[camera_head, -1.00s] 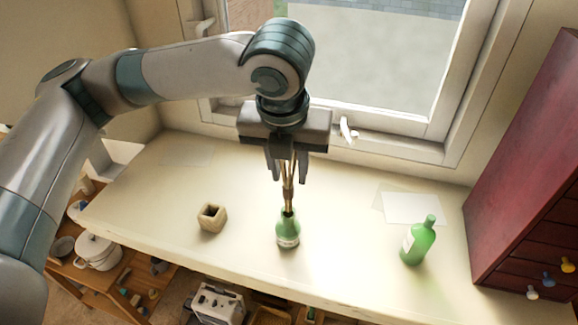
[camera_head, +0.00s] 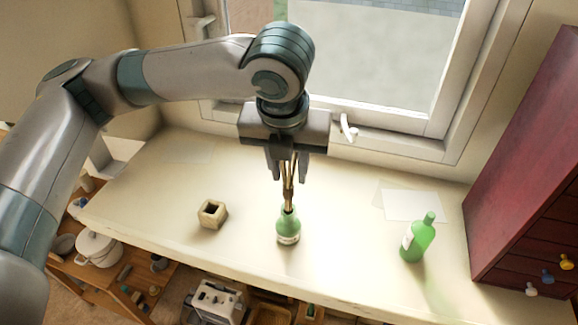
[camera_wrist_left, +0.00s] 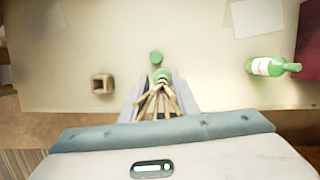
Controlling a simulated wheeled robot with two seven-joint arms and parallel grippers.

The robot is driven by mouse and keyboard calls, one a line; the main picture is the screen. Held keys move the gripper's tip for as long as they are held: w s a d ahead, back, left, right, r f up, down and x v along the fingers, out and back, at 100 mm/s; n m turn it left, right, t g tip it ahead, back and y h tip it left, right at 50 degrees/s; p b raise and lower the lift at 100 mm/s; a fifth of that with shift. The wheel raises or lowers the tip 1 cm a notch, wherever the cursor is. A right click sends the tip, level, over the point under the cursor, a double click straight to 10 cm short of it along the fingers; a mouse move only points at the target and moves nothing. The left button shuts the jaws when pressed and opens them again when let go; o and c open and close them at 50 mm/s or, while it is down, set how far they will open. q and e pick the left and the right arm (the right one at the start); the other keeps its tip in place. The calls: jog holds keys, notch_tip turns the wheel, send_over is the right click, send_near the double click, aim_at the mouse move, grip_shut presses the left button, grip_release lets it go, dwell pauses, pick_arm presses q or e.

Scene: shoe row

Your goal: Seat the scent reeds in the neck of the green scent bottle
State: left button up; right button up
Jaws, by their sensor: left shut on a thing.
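The green scent bottle (camera_head: 288,231) stands upright near the middle of the table, with a pale band low on its body. My left gripper (camera_head: 288,178) is directly above it, fingers down and shut on the scent reeds (camera_head: 290,190). The thin tan reeds run down from the fingers to the bottle neck. Their lower ends meet the mouth in the picture; I cannot tell how far inside they are. In the left wrist view the reeds (camera_wrist_left: 157,104) fan out between the fingers and converge at the green bottle (camera_wrist_left: 162,75). My right gripper is not in view.
A small open wooden box (camera_head: 212,214) stands left of the bottle. A taller green labelled bottle (camera_head: 418,240) stands right. A dark red cabinet (camera_head: 525,190) closes the right side. Paper (camera_head: 411,205) lies near the window.

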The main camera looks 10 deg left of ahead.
aim_at(289, 184)
pick_arm(q)
jog(key=shift+f+b, duration=0.7)
jog(key=shift+f, duration=1.25)
jog(key=o, duration=1.1)
jog(key=shift+b+v, duration=0.3)
jog(key=shift+v, duration=0.5)
jog(key=b+v, duration=0.3)
jog(key=v, duration=1.2)
jog(key=shift+r+b, duration=0.3)
jog(key=shift+r, duration=0.1)
